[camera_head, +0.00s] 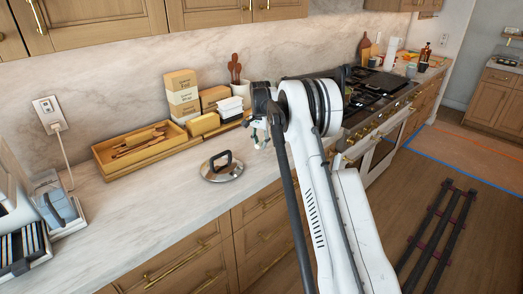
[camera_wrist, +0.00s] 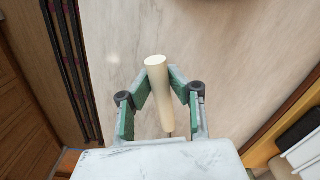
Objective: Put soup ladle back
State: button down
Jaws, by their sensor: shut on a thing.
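My gripper (camera_wrist: 160,100) is shut on a pale, rounded handle (camera_wrist: 158,82) in the wrist view. The handle seems to be that of the soup ladle; its bowl is hidden, so I cannot confirm this. The handle's end points up between the green-padded fingers, and a thin dark rod shows below it. In the head view my gripper (camera_head: 260,130) is above the counter (camera_head: 130,220), to the right of the wooden tray and above and right of a pan lid. The ladle cannot be made out there.
A wooden tray (camera_head: 108,168) holds wooden utensils. Stacked boxes (camera_head: 182,95) and a wooden utensil group (camera_head: 235,68) stand at the wall. A lid (camera_head: 222,172) lies on the counter. The stove (camera_head: 372,90) is right.

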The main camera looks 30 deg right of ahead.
aim_at(261, 156)
jog(key=shift+w+d+f, duration=0.1)
jog(key=shift+d+f, duration=0.15)
jog(key=shift+f, duration=1.8)
jog(key=shift+f, duration=0.15)
jog(key=c, duration=1.7)
grip_release()
jog(key=shift+o, duration=0.2)
jog(key=shift+p, duration=0.55)
